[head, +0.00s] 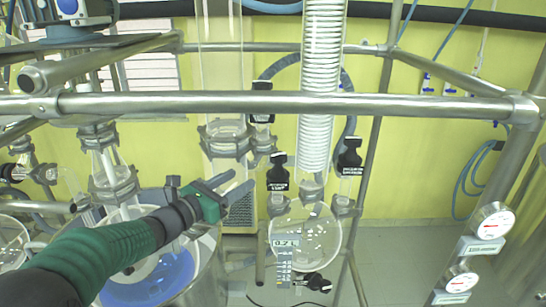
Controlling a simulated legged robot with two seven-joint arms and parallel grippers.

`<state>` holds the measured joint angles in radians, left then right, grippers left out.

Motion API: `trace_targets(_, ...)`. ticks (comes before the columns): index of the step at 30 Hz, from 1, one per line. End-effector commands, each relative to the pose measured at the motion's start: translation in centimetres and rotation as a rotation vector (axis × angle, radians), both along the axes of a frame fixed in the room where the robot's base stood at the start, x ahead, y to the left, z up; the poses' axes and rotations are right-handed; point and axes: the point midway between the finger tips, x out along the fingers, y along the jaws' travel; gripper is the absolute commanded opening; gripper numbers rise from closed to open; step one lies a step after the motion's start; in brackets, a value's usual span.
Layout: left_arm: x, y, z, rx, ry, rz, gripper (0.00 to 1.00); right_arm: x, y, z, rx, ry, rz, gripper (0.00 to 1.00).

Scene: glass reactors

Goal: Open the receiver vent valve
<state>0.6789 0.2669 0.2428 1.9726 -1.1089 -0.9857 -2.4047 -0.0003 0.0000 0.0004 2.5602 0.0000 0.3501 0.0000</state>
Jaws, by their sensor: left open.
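Several black-handled valves stand around the glass receiver flask (325,232): one upper left valve (262,104), one middle valve (277,178) and one right valve (349,157). Their labels are too small to read, so I cannot tell which is the vent valve. Another black valve (315,283) sits below the flask. My left gripper (241,181) reaches in from the lower left, open and empty. In the picture its fingertips are just left of the middle valve, apart from it; the depth between them is unclear. My right gripper is out of view.
A steel rail (270,103) crosses in front of the glassware. A coiled glass condenser (320,90) rises above the flask. A vessel with a blue interior (165,280) lies beneath my left arm. Two gauges (492,224) stand at the right.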

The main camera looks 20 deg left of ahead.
Motion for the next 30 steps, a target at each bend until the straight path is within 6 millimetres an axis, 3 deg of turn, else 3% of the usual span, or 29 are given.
trace_targets(1, 1.1, -0.7, 0.7, -0.004, 0.003, -0.005, 0.54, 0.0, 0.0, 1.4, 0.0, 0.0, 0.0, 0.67)
trace_targets(6, 5.2, -3.0, 1.0, -0.004, 0.005, -0.005, 0.54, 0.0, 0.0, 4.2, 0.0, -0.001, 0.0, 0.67)
trace_targets(15, 11.6, -5.2, 0.8, -0.007, 0.003, -0.003, 0.54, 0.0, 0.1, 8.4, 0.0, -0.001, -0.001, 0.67)
trace_targets(21, 13.4, -5.8, 0.3, -0.006, 0.001, -0.001, 0.54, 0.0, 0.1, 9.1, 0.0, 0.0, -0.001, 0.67)
trace_targets(29, 13.5, -6.0, 0.1, -0.003, 0.003, 0.002, 0.55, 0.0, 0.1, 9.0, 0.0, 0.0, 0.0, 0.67)
trace_targets(30, 13.5, -6.0, 0.1, -0.003, 0.003, 0.002, 0.5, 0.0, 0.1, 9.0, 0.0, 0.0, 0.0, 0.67)
